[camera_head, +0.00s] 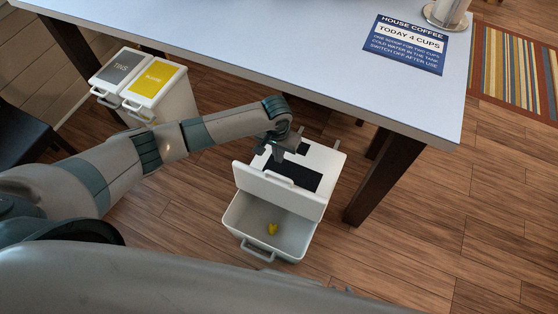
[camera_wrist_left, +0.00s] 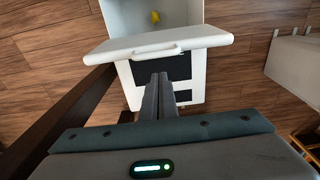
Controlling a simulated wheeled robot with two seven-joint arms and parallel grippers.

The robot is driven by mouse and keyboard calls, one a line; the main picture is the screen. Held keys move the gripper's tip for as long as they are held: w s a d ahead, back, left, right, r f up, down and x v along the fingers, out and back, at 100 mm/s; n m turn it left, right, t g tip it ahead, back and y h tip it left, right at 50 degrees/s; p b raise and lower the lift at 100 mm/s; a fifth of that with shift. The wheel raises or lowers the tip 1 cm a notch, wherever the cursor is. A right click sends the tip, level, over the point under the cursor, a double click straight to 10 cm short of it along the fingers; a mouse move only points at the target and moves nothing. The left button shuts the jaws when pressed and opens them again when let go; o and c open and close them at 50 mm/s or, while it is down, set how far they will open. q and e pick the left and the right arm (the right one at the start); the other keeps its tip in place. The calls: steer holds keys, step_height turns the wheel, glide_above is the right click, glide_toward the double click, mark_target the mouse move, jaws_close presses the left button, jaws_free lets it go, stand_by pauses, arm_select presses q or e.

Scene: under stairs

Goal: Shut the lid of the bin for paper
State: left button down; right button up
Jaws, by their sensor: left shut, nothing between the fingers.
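A white bin (camera_head: 268,245) stands on the floor with its lid (camera_head: 262,185) raised and tilted over the box. A yellow object (camera_head: 272,229) lies inside the open box. No word naming the bin is readable; a dark panel (camera_head: 300,175) shows behind the lid. My left gripper (camera_head: 279,162) is shut and empty, above the rear part of the bin, behind the lid. In the left wrist view the shut fingers (camera_wrist_left: 166,82) point toward the dark panel, below the lid's handle (camera_wrist_left: 152,51); I cannot tell whether they touch anything. My right gripper is not in view.
A white table (camera_head: 250,40) stands above and behind, its dark leg (camera_head: 378,180) just right of the bin. Two shut bins, one with a grey TINS label (camera_head: 121,69) and one with a yellow label (camera_head: 153,80), stand at the left. Wooden floor is clear at right.

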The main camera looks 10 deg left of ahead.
arm_select(q)
step_height(320, 180, down, 10)
steer(key=shift+w+r, duration=0.2)
steer(key=shift+w, duration=0.1)
arm_select(e)
steer(key=shift+w+r, duration=0.1)
steer(key=shift+w, duration=0.2)
arm_select(q)
steer(key=shift+s+d, duration=0.1)
arm_select(e)
steer(key=shift+s, duration=0.1)
